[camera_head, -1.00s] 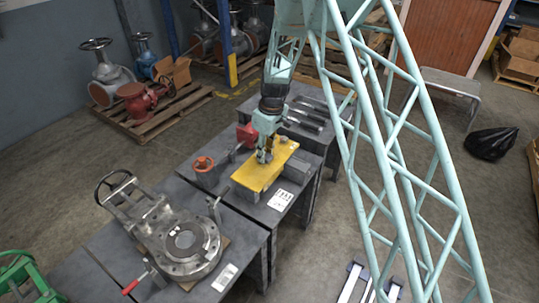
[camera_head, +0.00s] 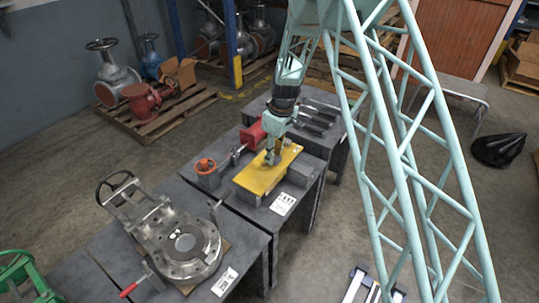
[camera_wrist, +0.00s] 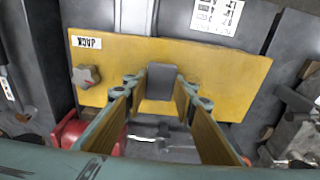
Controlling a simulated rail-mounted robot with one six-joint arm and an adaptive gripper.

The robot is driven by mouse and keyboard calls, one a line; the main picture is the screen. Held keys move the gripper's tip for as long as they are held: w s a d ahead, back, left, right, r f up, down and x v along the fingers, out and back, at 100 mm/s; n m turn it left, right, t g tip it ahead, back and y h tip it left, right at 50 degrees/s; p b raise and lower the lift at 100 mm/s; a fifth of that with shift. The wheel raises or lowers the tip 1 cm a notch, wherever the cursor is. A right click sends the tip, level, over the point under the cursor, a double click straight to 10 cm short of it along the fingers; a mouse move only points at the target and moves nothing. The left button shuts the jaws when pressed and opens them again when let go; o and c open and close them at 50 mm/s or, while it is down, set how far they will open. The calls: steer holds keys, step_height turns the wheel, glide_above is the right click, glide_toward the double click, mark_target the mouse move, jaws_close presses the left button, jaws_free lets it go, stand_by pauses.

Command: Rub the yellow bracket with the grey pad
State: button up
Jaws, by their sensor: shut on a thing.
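My gripper (camera_head: 271,160) points down over the bracket's middle. In the wrist view my gripper (camera_wrist: 160,88) is shut on the grey pad (camera_wrist: 160,80), a small dark block between the fingertips. The pad is over the bracket's face; I cannot tell whether it touches. Part of the bracket is hidden behind the fingers.
A red vise (camera_head: 252,134) stands behind the bracket, and an orange handwheel (camera_head: 206,166) to its left. A grey block (camera_head: 300,173) sits at its right. A flanged valve (camera_head: 184,243) fills the front-left bench. A white printed sheet (camera_head: 283,204) lies before the bracket.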

mark_target(279, 164)
steer(key=s+d, duration=0.1)
steer(key=s+d+b, duration=0.1)
steer(key=shift+d, duration=0.35)
step_height(279, 164, up, 8)
steer(key=p, duration=0.3)
steer(key=shift+r, duration=0.15)
steer(key=shift+w, duration=0.1)
stand_by(0.4)
